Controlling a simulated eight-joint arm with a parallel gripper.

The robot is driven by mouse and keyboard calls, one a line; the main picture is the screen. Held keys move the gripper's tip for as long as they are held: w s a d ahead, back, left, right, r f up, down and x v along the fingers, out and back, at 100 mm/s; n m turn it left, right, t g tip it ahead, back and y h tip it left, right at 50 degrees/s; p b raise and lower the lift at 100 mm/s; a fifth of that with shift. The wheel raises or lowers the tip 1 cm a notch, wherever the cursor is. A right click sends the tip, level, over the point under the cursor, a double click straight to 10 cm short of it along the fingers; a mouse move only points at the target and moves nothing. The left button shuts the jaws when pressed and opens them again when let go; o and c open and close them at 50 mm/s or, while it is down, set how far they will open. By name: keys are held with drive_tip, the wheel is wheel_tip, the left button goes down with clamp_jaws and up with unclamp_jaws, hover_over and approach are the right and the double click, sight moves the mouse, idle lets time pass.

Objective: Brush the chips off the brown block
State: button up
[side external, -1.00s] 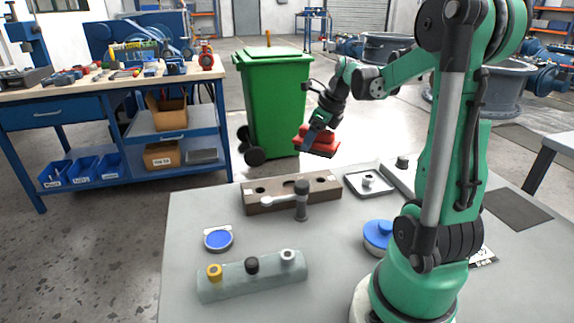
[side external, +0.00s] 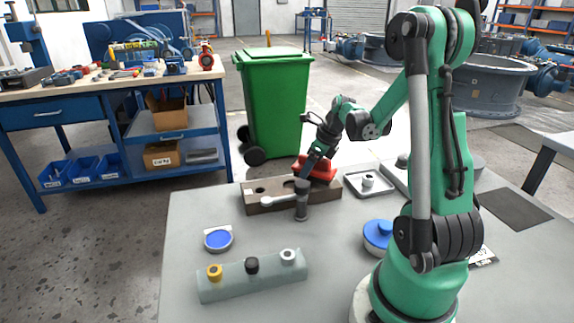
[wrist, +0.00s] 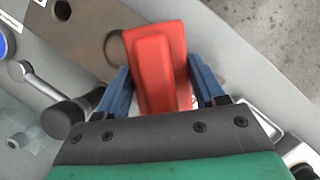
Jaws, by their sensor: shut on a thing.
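The brown block (side external: 252,206) lies near the far edge of the grey table, with round holes in its top. It also shows in the wrist view (wrist: 75,30). My gripper (side external: 313,167) is over the block's right end, its blue fingers closed on both sides of a red brush (side external: 322,172). The red brush fills the middle of the wrist view (wrist: 155,65), overlapping the block's right part. I cannot tell whether the brush touches the block; its underside is hidden. I cannot make out any chips on the block.
A dark post with a light lever (side external: 301,205) stands just in front of the block. A square tray (side external: 352,190) sits to the right. A blue-topped round thing (side external: 378,232), a blue disc (side external: 218,239) and a rack with three knobs (side external: 230,286) stand nearer. A green bin (side external: 277,100) stands beyond.

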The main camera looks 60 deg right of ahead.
sight(290, 181)
drive_tip(key=shift+w+a+f, duration=0.45)
drive_tip(key=shift+w+a, duration=0.25)
drive_tip(key=shift+w, duration=0.05)
clamp_jaws()
drive_tip(key=shift+w+a, duration=0.7)
drive_tip(key=s+d, duration=0.2)
drive_tip(key=s, duration=0.1)
drive_tip(key=shift+d+f, duration=0.15)
drive_tip(key=shift+d, duration=0.25)
drive_tip(key=shift+s+a, duration=0.25)
drive_tip(key=shift+w+a, duration=1.35)
drive_tip(key=shift+w, duration=0.1)
drive_tip(key=shift+s+d, duration=0.4)
drive_tip(key=shift+d, duration=0.1)
drive_tip(key=shift+s+d, duration=0.95)
drive_tip(key=shift+s, duration=0.05)
drive_tip(key=shift+a+r, duration=0.1)
drive_tip(key=shift+r, duration=4.1)
